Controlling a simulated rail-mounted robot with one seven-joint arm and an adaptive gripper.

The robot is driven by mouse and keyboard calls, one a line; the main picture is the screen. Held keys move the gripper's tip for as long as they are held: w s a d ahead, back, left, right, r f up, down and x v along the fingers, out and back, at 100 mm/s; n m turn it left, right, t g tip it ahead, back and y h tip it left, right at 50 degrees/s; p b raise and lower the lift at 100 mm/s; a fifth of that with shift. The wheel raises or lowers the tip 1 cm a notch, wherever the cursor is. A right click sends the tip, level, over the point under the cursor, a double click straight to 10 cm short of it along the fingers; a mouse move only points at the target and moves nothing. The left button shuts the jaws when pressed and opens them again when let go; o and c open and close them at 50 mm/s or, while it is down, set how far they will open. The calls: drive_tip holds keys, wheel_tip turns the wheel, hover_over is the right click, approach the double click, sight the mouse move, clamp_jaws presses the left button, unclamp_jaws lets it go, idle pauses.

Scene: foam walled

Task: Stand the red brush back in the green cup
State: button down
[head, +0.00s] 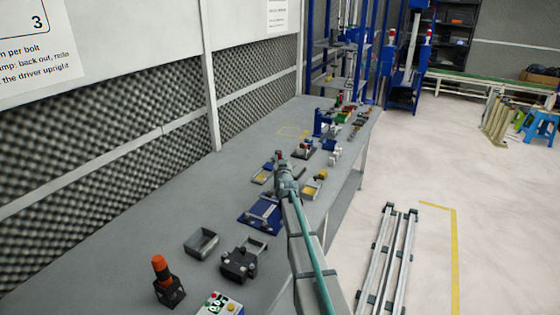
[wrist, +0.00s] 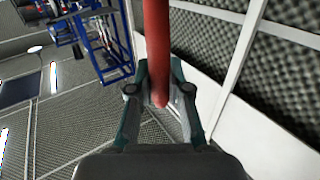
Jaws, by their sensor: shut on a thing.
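My gripper (wrist: 160,72) is shut on the red brush (wrist: 156,40). In the wrist view the brush is a smooth red rod between the two fingers, with its rounded end low between them and its other end past the top edge. In the head view my gripper (head: 282,168) is small and far off, over the middle of the bench; a small reddish patch (head: 279,154) shows at its tip. I cannot make out the green cup for certain in either view.
The long grey bench (head: 135,255) holds a blue tray (head: 262,215), a grey bin (head: 201,243), a dark fixture (head: 239,262), and an orange-topped tool in a black stand (head: 167,282). Several small parts crowd its far end. A foam-lined wall (head: 90,150) runs along its left side.

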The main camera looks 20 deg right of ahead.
drive_tip(key=shift+f+b, duration=1.15)
drive_tip(key=shift+f, duration=0.25)
drive_tip(key=c, duration=1)
unclamp_jaws()
drive_tip(key=shift+s+f, duration=0.1)
drive_tip(key=v, duration=1.2)
